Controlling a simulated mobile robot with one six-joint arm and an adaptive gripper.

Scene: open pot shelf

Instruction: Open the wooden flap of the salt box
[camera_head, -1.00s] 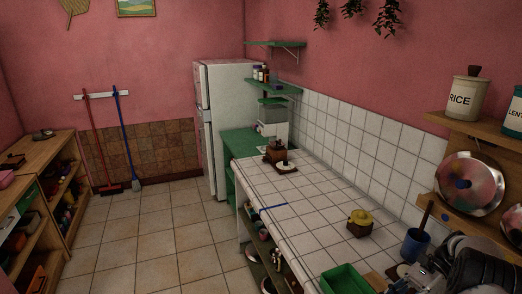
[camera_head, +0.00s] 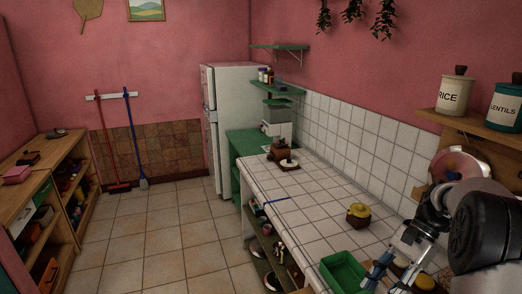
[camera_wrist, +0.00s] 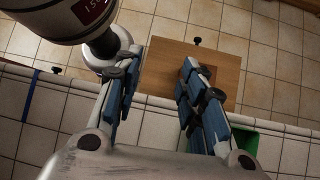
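I cannot tell for sure which thing is the salt box. A small wooden box with a yellow domed top (camera_head: 358,214) stands on the white tiled counter (camera_head: 312,218) in the head view. In the wrist view a flat wooden panel (camera_wrist: 160,68) with a dark knob at its far edge shows past the counter edge; whether it is the flap is unclear. My gripper (camera_wrist: 155,85) is open, with its blue-padded fingers spread and nothing between them. In the head view it is over the near right part of the counter (camera_head: 385,268), partly cut off by the lower edge.
A green tray (camera_head: 344,270) is left of my gripper on the counter. Another brown wooden item (camera_head: 280,152) stands farther back. A shelf with rice (camera_head: 455,94) and lentils (camera_head: 503,106) canisters is on the right wall. The middle of the counter is mostly clear.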

